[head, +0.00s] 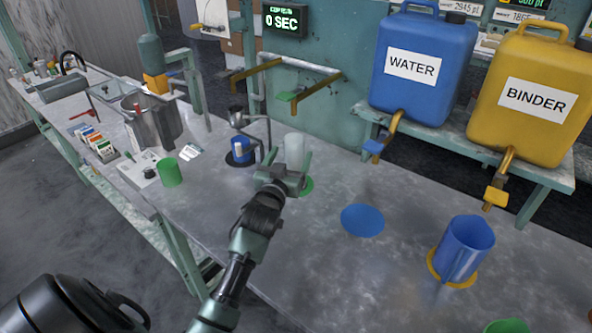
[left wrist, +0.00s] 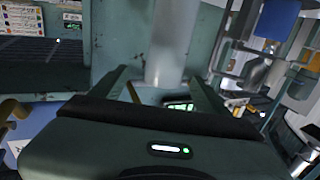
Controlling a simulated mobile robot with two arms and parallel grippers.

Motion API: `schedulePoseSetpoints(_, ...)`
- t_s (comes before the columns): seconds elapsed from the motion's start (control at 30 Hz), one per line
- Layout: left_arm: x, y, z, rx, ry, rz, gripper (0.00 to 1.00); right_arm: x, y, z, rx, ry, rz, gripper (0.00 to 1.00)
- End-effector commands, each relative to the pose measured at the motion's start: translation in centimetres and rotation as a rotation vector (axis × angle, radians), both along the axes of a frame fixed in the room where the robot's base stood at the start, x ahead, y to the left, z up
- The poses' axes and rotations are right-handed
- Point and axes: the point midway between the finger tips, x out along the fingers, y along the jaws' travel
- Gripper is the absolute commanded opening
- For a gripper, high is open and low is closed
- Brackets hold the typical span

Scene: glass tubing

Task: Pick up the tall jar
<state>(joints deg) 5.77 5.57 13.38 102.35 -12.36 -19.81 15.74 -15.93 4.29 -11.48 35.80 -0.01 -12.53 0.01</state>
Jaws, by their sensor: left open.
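The tall jar, a pale translucent cylinder (head: 294,148), stands upright at the green round mat (head: 307,187) on the bench. My left gripper (head: 285,165) is open at the jar, on its near side, with one finger to each side of it. In the left wrist view the jar (left wrist: 175,42) rises beyond the palm, between the spread fingers of the gripper (left wrist: 165,85). The jar's base is largely hidden by the gripper. I cannot tell whether a finger touches the glass. My right gripper is not in view.
A mixer stand with a blue cup (head: 240,150) is just left of the jar. A green cup (head: 170,172) stands farther left. A blue round mat (head: 362,220) and blue pitcher (head: 465,245) are to the right. Blue water (head: 418,90) and yellow binder (head: 525,125) jugs sit on a shelf behind.

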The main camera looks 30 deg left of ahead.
Motion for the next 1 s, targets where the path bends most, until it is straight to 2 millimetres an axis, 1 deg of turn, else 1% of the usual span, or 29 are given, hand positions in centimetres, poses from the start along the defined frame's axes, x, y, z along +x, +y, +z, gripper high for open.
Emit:
schedulePoseSetpoints(0.03,0.6,0.2,0.2,0.001,-0.001,0.000,0.76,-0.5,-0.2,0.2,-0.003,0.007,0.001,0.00)
schedulePoseSetpoints(0.2,2.3,1.1,0.6,0.001,0.000,0.000,0.76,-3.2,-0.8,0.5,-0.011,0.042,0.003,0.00)
schedulePoseSetpoints(0.27,3.1,1.6,0.8,0.001,0.003,0.000,0.76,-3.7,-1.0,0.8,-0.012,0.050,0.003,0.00)
schedulePoseSetpoints(0.37,4.5,2.4,0.9,0.000,0.002,0.000,0.76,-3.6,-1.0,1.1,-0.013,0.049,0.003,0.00)
schedulePoseSetpoints(0.5,5.8,2.7,0.7,-0.001,0.003,-0.001,0.76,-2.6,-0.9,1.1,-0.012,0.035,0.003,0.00)
schedulePoseSetpoints(0.63,6.0,2.7,0.6,-0.001,0.003,-0.001,0.76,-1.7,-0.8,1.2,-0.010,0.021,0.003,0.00)
schedulePoseSetpoints(0.77,6.0,2.7,0.6,-0.001,0.003,-0.002,0.76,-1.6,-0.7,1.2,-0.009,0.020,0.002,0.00)
schedulePoseSetpoints(0.8,6.0,2.7,0.6,-0.001,0.003,-0.001,0.70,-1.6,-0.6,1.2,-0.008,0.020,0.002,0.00)
schedulePoseSetpoints(0.87,6.0,2.7,0.6,-0.001,0.003,-0.001,0.54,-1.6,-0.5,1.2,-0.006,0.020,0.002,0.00)
schedulePoseSetpoints(0.9,6.0,2.7,0.6,-0.001,0.003,-0.001,0.42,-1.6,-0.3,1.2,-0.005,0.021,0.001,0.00)
schedulePoseSetpoints(0.97,6.0,2.7,0.6,0.000,0.003,-0.001,0.26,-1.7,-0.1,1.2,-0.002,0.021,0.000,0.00)
schedulePoseSetpoints(1.0,6.0,2.7,0.6,0.000,0.003,-0.001,0.15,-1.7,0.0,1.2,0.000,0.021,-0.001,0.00)
